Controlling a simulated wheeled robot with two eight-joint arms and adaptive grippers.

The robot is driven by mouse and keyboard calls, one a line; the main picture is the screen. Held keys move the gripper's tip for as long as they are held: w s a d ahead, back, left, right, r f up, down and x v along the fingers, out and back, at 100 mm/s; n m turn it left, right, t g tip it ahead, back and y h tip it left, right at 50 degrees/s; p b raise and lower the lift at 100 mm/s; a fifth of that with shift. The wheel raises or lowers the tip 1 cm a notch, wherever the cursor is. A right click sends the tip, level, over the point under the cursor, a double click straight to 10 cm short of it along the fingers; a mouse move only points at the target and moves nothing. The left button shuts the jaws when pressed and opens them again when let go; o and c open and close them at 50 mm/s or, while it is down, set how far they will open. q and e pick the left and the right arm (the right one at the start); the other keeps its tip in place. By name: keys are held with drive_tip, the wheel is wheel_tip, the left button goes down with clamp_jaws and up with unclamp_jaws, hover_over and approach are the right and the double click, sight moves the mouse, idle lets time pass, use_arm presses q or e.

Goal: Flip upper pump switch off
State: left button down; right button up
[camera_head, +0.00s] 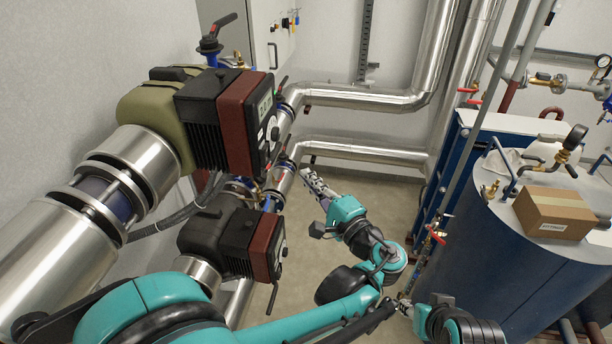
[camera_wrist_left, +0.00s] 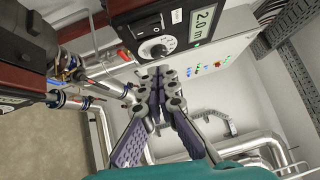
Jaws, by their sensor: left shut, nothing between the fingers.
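The upper pump (camera_head: 236,118) has a black and dark red head and an olive body on a large silver pipe. Its face shows obliquely in the head view. In the left wrist view its front panel (camera_wrist_left: 174,36) carries a black rocker switch (camera_wrist_left: 148,27), a round dial (camera_wrist_left: 156,49) and a display (camera_wrist_left: 203,24) reading 2.0 m. I cannot tell the switch's position. My left gripper (camera_head: 307,178) is shut and empty, right of and below the pump face. In the wrist view its fingertips (camera_wrist_left: 157,74) appear just below the dial. My right gripper (camera_head: 403,304) is small and partly hidden at the bottom.
A lower pump (camera_head: 233,241) sits below the upper one. Silver pipes (camera_head: 360,98) run along the back wall. A blue tank (camera_head: 535,250) with a cardboard box (camera_head: 553,212) on top stands at the right. A grey cabinet (camera_wrist_left: 215,62) with coloured lights is behind the upper pump.

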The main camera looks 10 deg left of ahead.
sight(268, 149)
use_arm(q)
drive_tip(key=w+a, duration=0.1)
drive_tip(key=a, duration=0.2)
drive_tip(key=w+a+p, duration=0.1)
drive_tip(key=w+a, duration=0.1)
drive_tip(key=a, duration=0.1)
drive_tip(key=w+a+r+p, duration=0.1)
drive_tip(key=w+a, duration=0.1)
drive_tip(key=a, duration=0.1)
drive_tip(key=shift+w, duration=0.15)
drive_tip(key=shift+w+d, duration=0.1)
drive_tip(key=shift+a+r+n+p, duration=0.3)
drive_tip(key=shift+a+p, duration=0.05)
drive_tip(key=shift+p, duration=0.15)
drive_tip(key=shift+f, duration=0.1)
drive_tip(key=shift+d, duration=0.1)
